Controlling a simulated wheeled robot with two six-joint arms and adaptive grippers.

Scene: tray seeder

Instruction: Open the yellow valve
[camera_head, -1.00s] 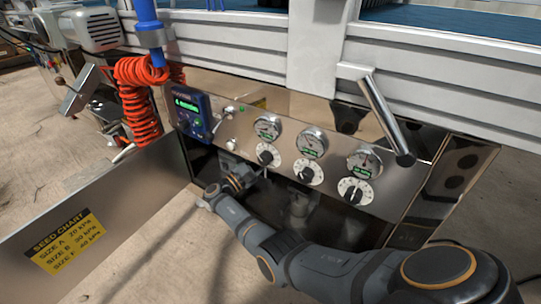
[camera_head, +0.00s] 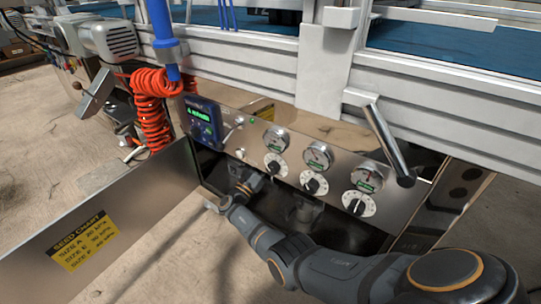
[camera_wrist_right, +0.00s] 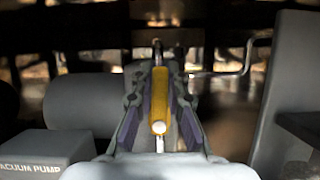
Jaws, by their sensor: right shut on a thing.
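The yellow valve handle (camera_wrist_right: 159,100) shows in the right wrist view as a narrow yellow lever with its rounded end towards the camera. My right gripper (camera_wrist_right: 161,75) is shut on it, one finger along each side. In the head view my right arm comes in from the lower right, and its wrist (camera_head: 241,188) reaches into the dark opening under the gauge panel. The fingers and the valve are hidden there. My left gripper is in neither current view.
The steel panel (camera_head: 240,152) with gauges and dials hangs just above my right wrist. A metal plate with a seed chart (camera_head: 86,243) stands to the left. Inside the opening, a grey vacuum pump block (camera_wrist_right: 40,150) sits left of the gripper and a grey part (camera_wrist_right: 291,70) right.

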